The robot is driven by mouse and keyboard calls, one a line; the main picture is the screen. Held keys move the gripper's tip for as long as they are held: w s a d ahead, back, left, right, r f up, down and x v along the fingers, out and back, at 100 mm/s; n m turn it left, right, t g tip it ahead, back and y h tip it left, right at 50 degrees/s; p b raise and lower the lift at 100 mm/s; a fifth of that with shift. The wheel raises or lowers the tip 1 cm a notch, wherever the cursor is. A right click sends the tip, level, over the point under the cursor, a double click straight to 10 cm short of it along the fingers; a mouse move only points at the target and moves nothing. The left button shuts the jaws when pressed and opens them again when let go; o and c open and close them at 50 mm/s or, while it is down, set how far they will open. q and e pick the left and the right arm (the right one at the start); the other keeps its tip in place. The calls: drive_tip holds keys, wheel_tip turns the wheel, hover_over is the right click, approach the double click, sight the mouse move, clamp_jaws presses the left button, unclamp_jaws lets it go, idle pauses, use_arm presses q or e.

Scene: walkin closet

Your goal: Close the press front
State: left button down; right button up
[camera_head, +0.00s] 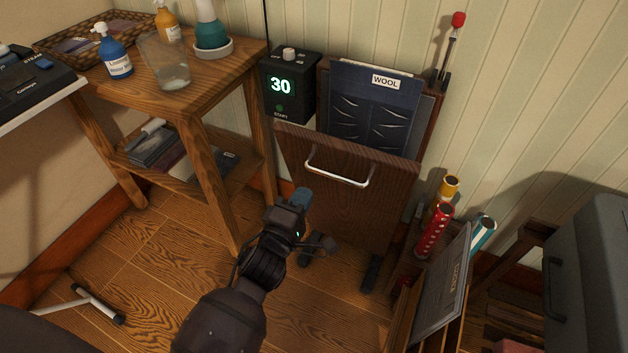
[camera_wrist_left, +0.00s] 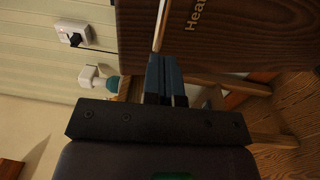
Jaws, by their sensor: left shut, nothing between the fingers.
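The press front (camera_head: 370,195) is a brown wooden panel with a white handle (camera_head: 337,175). In the head view it leans out from the press, its top edge apart from the dark padded back (camera_head: 372,112), which carries a WOOL label. My left gripper (camera_head: 302,197) is shut and empty by the panel's lower left, below the handle. In the left wrist view the shut fingers (camera_wrist_left: 166,80) are close to the wooden panel (camera_wrist_left: 230,35), which bears partly cut-off lettering. I cannot tell whether they touch it. My right gripper is not in view.
A timer box (camera_head: 290,88) reading 30 is left of the press. A wooden table (camera_head: 205,110) with bottles and a glass stands farther left. A rack with colored tubes (camera_head: 435,232) stands close on the right. Bare floor (camera_head: 130,265) lies to the left.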

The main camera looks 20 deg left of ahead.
use_arm(q)
drive_tip(key=w+b, duration=0.1)
drive_tip(key=w, duration=0.4)
drive_tip(key=shift+d+r, duration=0.1)
drive_tip(key=shift+r, duration=0.05)
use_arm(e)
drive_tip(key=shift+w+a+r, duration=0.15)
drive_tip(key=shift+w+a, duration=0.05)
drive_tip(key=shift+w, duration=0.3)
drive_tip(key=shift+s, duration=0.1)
